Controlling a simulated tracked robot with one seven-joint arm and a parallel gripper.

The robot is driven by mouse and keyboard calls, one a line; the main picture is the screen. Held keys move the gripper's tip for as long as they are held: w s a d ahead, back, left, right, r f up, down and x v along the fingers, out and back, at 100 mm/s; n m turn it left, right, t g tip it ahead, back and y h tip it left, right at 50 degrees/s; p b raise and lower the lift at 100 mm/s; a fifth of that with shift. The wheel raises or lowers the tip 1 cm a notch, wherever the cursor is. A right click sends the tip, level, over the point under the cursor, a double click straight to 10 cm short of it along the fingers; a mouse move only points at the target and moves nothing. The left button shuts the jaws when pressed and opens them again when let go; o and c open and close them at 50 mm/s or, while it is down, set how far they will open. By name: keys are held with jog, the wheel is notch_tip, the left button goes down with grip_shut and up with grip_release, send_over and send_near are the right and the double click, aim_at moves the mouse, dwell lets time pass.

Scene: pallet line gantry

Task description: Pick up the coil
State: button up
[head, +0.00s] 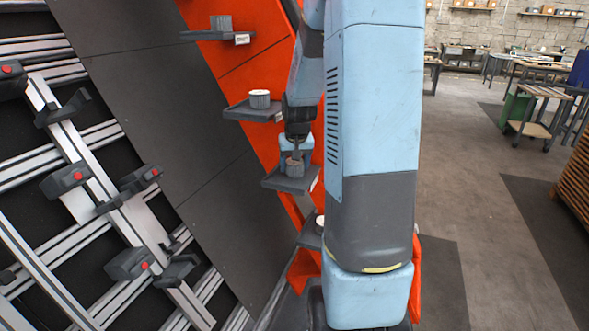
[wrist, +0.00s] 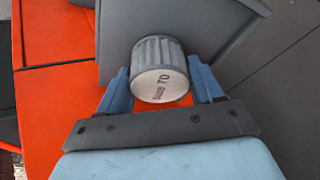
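The coil, a ribbed grey cylinder (wrist: 157,50) with a pale, marked end face, stands on a small dark shelf (wrist: 215,25) in the wrist view. In the head view the coil (head: 292,170) is on a shelf (head: 287,183) left of my upright arm, directly below my gripper (head: 293,156). My gripper (wrist: 158,72) has a blue finger on each side of the coil in the wrist view. The fingers look spread, with narrow gaps beside the coil. Contact with its sides cannot be made out.
Other small shelves on the orange and dark panel hold a white-topped cylinder (head: 260,99), a grey piece (head: 221,23) and a partly hidden pale-topped item (head: 320,224). A rail rack (head: 100,190) stands at left. Open floor (head: 470,190) lies at right.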

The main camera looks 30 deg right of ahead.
jog(key=c, duration=0.7)
jog(key=shift+c, duration=0.3)
